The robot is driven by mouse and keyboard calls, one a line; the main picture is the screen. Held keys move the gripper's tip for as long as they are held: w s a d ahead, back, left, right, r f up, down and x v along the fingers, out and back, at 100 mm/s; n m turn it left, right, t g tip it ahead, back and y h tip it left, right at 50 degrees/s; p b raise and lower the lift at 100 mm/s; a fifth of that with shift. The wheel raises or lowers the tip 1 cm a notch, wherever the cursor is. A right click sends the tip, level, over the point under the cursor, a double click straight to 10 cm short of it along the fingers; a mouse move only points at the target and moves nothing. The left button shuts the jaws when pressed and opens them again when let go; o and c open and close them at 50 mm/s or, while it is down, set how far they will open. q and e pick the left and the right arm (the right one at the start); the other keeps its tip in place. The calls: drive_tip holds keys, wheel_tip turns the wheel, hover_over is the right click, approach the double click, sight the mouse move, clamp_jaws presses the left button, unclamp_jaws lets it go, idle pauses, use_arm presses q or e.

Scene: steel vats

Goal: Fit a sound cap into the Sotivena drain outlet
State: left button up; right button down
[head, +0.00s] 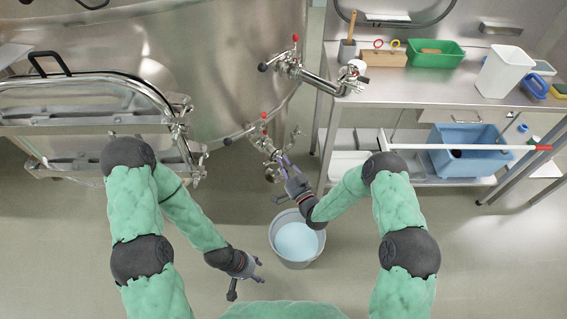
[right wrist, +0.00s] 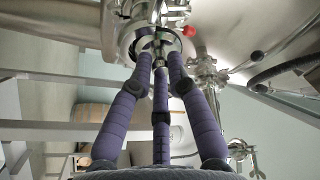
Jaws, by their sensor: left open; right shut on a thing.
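A steel drain outlet (head: 266,146) with a red-tipped valve handle sticks out low on the vat (head: 215,60). I can read no name on it. My right gripper (head: 287,166) is at the end of this outlet. In the right wrist view its purple fingers (right wrist: 160,52) close together at the mouth of a round steel fitting (right wrist: 150,30). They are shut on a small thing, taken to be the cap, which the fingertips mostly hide. I cannot tell whether it is seated. My left gripper (head: 247,280) is open and empty above the floor.
A grey bucket of bluish liquid (head: 296,240) stands on the floor below the outlet. A second pipe with a red-tipped valve (head: 318,80) is above. A steel bench (head: 430,88) holds a green tray (head: 435,54); a white pole (head: 455,147) crosses a blue bin (head: 468,160).

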drive_tip(key=shift+f+b, duration=0.3)
drive_tip(key=shift+f, duration=0.2)
drive_tip(key=c, duration=1.1)
unclamp_jaws()
drive_tip(key=v, duration=1.2)
